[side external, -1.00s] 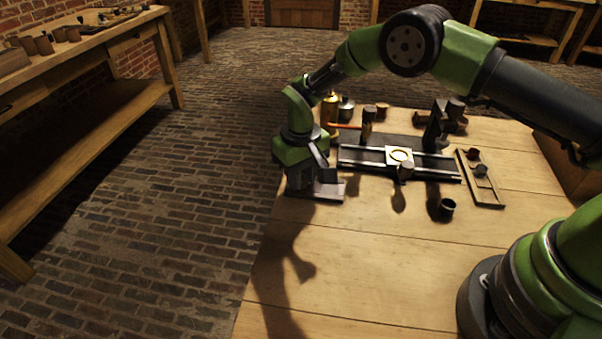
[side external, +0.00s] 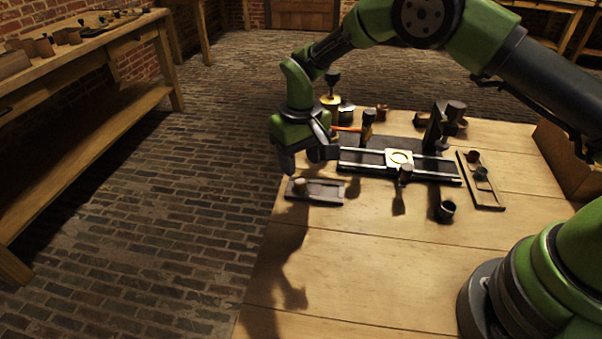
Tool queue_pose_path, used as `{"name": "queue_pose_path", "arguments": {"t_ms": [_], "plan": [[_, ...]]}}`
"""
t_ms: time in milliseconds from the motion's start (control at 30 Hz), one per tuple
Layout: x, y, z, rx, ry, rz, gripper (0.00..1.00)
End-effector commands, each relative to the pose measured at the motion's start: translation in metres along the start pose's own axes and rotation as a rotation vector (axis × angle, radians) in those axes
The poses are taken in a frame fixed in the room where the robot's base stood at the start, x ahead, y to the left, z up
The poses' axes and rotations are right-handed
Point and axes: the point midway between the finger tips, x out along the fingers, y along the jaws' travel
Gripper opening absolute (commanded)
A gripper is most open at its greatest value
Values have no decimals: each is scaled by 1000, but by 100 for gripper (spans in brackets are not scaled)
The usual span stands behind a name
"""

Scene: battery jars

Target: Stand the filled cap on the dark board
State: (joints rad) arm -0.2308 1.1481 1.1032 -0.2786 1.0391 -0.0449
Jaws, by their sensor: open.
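The dark board (side external: 325,194) lies flat at the left edge of the wooden table. A small brownish cap (side external: 300,186) stands on the left part of the board; what it holds is too small to make out. My gripper (side external: 308,165) is open and empty above the board, pointing down, apart from the cap and a little higher than it.
A dark rail fixture with a pale square plate (side external: 399,158) stands right of the board. A wooden tray (side external: 481,181) with small pieces and a dark cup (side external: 446,210) are farther right. The front of the table (side external: 370,265) is clear.

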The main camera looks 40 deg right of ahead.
Motion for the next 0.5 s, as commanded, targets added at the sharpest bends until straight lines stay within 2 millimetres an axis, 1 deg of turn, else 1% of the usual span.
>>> {"name": "queue_pose_path", "arguments": {"t_ms": [33,200,333,500], "plan": [[-14,0,-1,0,5,-1,51],[-48,0,0,0,4,0,51],[-64,0,0,-1,2,0,51],[-73,0,0,1,-1,0,51]]}}
